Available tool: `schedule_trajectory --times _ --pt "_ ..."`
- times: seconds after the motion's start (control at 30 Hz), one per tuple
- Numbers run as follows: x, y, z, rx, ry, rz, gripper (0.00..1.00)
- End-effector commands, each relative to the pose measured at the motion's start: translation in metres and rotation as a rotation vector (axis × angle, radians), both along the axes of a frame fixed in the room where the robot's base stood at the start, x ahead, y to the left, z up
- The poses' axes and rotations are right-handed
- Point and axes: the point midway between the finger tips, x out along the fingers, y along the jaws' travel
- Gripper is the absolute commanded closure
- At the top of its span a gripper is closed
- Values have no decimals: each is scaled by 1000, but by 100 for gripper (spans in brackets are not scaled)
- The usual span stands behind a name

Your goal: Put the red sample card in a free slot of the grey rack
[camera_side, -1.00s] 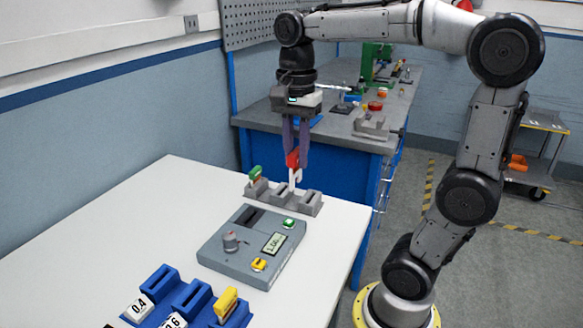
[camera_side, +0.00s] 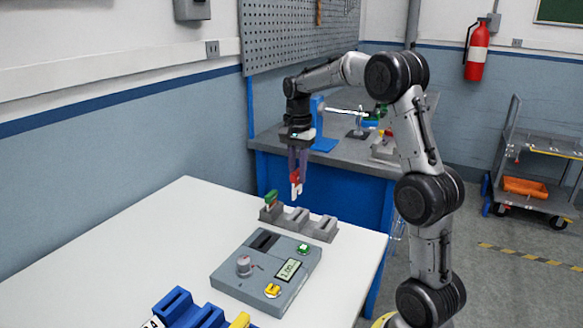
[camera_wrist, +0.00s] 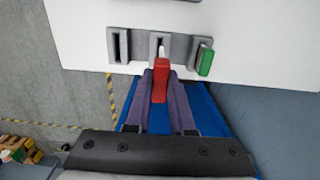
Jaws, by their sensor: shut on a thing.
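My gripper (camera_side: 297,172) is shut on the red sample card (camera_side: 296,178), which has a red top and a white lower part. It hangs upright over the back edge of the grey rack (camera_side: 325,230), near the middle slot; its lower end appears to be above the rack, apart from it. In the wrist view, the red card (camera_wrist: 160,80) covers the near end of the rack's middle slot. A green card (camera_side: 271,198) stands in the rack's left slot in the side view. The middle and right slots look empty there.
A grey device (camera_side: 255,280) with a slot, knob, display and buttons stands in front of the rack. A blue rack (camera_side: 178,303) with a yellow card (camera_side: 240,320) is at the front of the white table (camera_side: 130,245). A blue workbench (camera_side: 330,190) stands behind.

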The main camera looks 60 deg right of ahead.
Motion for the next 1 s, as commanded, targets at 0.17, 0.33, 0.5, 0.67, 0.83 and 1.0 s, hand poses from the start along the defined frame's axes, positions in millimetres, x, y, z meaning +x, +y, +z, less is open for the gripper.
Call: schedule_trajectory --times 0.17,0.33,0.5,0.67,0.83,1.0 --pt "-2 -3 -8 0 0 -8 100" --pt "-2 -2 -21 1 2 -7 100" --pt "-2 -2 -34 1 2 -7 100" --pt "-2 -2 -43 0 0 -7 100" --pt "-2 -2 -48 0 0 -7 100" --pt "-2 -2 -49 0 0 -7 100"
